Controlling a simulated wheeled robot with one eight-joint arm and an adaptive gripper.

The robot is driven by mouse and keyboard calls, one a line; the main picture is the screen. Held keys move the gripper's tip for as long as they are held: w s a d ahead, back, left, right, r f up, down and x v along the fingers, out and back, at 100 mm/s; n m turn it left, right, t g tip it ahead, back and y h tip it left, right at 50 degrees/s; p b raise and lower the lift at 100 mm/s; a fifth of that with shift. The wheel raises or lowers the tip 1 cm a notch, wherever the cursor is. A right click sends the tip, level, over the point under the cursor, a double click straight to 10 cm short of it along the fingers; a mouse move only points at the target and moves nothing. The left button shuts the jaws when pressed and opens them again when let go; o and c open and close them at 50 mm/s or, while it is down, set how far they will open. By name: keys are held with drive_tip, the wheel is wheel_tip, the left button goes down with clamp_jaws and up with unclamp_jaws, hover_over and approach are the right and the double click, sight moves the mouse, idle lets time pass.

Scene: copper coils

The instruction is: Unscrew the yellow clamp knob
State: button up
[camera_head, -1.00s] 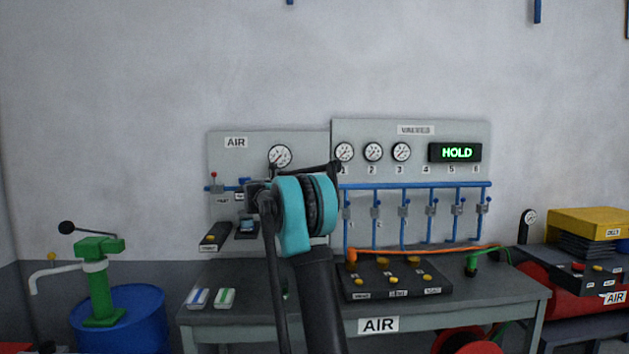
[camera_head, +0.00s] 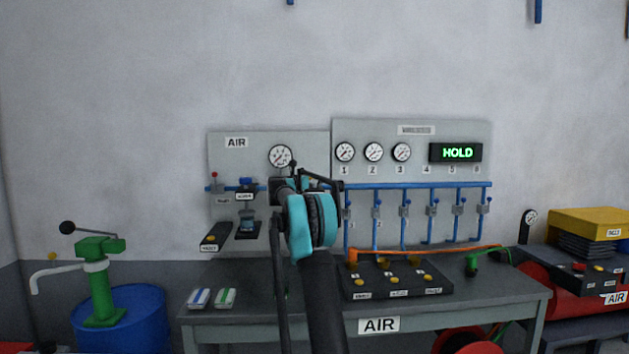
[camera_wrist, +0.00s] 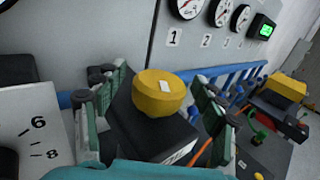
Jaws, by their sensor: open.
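The yellow clamp knob (camera_wrist: 158,92), round with a small white label on its face, shows in the wrist view in front of a black block (camera_wrist: 135,125). My gripper (camera_wrist: 163,101) is open, with one finger on the left of the knob and one on the right. A gap shows on each side of the knob, but how deep it sits between the fingers is unclear. In the head view my gripper (camera_head: 306,178) is in front of the wall panels below the AIR gauge, and my arm hides the knob.
A gauge (camera_wrist: 30,125) is close on the left in the wrist view. Blue pipes (camera_head: 415,187) run along the right panel, under small gauges and a HOLD display (camera_head: 454,152). The workbench (camera_head: 470,297) below holds a black button box (camera_head: 395,282) and an orange hose (camera_head: 440,250).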

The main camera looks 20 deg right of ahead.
drive_tip(key=shift+c, duration=0.6)
drive_tip(key=c, duration=1.1)
drive_tip(key=shift+o, duration=0.2)
drive_tip(key=shift+n+t+y, duration=0.4)
drive_tip(key=shift+t, duration=0.1)
drive_tip(key=n+t+y, duration=0.4)
drive_tip(key=shift+s+d+y, duration=0.1)
drive_tip(key=shift+d+y, duration=0.05)
drive_tip(key=shift+y, duration=0.25)
drive_tip(key=n+t+y, duration=0.1)
drive_tip(key=n+y, duration=0.1)
drive_tip(key=y, duration=0.2)
drive_tip(key=n+t+y, duration=0.1)
drive_tip(key=n+y, duration=0.2)
drive_tip(key=y, duration=0.1)
drive_tip(key=n+y, duration=0.2)
drive_tip(key=y, duration=0.1)
drive_tip(key=n+y, duration=0.2)
drive_tip(key=y, duration=0.1)
drive_tip(key=shift+n+g+y, duration=0.3)
drive_tip(key=shift+n+y, duration=0.1)
drive_tip(key=shift+n+g+y, duration=1)
drive_tip(key=shift+n+y, duration=0.5)
drive_tip(key=shift+y, duration=0.6)
drive_tip(key=shift+n+g+y, duration=0.8)
drive_tip(key=shift+y, duration=0.2)
